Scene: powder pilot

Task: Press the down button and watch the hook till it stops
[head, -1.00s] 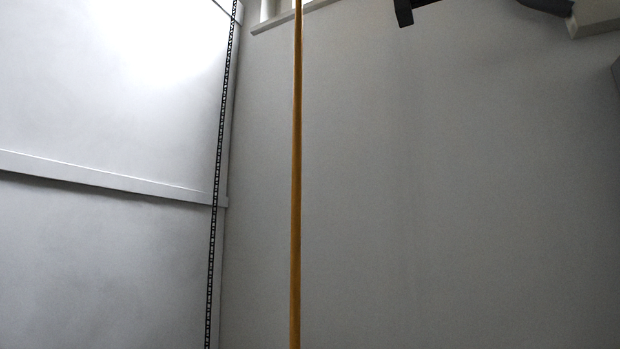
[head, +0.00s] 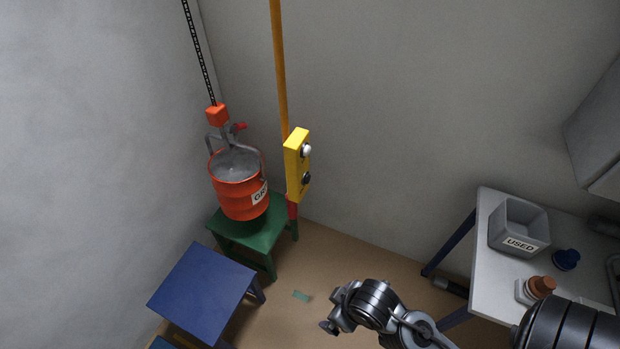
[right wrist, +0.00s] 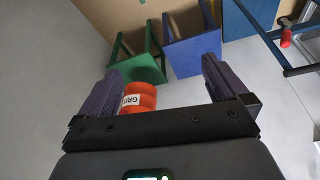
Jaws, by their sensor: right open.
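The yellow control box (head: 292,178) hangs on an orange-yellow pole or cable, with a white button (head: 306,150) above a dark button (head: 306,178). The grey hook (head: 228,137) hangs under an orange block (head: 217,114) on a dark chain. An orange-red bucket labelled GRIT (head: 235,197) is at the hook, over the green stool (head: 252,236); I cannot tell whether it rests on it. My right gripper (right wrist: 161,66) is open and empty in the right wrist view. My right arm shows low in the head view, apart from the box. My left gripper is out of view.
A blue stool (head: 203,290) stands in front of the green one. A table (head: 488,275) at the right holds a grey bin marked USED (head: 520,226) and small items. A green patch (head: 301,296) lies on the floor. The air before the box looks clear.

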